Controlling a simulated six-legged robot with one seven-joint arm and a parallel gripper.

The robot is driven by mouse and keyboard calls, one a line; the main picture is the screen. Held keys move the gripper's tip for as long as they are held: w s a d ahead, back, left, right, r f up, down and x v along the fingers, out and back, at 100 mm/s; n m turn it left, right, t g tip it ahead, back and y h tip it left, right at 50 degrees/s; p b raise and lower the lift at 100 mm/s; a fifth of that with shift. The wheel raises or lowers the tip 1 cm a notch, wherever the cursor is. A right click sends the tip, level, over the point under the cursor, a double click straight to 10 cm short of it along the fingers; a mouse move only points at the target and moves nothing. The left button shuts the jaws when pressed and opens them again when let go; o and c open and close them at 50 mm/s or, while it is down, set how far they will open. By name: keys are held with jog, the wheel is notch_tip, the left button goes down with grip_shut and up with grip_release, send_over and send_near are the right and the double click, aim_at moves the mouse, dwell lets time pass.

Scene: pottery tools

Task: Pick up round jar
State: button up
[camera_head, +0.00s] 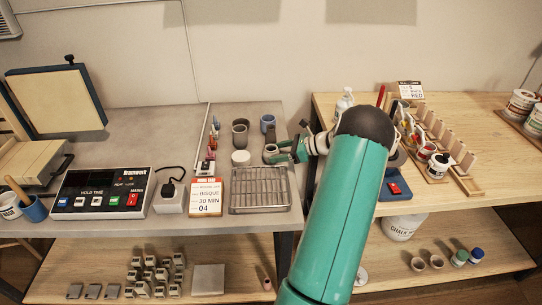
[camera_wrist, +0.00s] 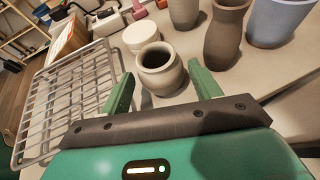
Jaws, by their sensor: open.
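The round jar (camera_wrist: 163,78) is a small, grey-beige pot with a wide dark mouth. It stands upright on the grey table in the wrist view. In the head view the jar (camera_head: 270,149) shows small, partly covered by my gripper (camera_head: 279,156). My green gripper (camera_wrist: 160,72) is open, with one finger to each side of the jar in the wrist view. A gap shows on both sides, and the fingers do not appear to touch it. How far the fingertips reach around the jar is hard to tell.
A wire rack (camera_head: 262,207) lies just in front. A white round piece (camera_head: 240,157), a brown vase (camera_head: 240,134) and a blue cup (camera_head: 267,123) stand close by. A sign card (camera_head: 206,198) stands left of the rack. A wooden table (camera_head: 330,104) is at right.

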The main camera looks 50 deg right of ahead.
jog(key=shift+x, duration=1.05)
jog(key=c, duration=0.8)
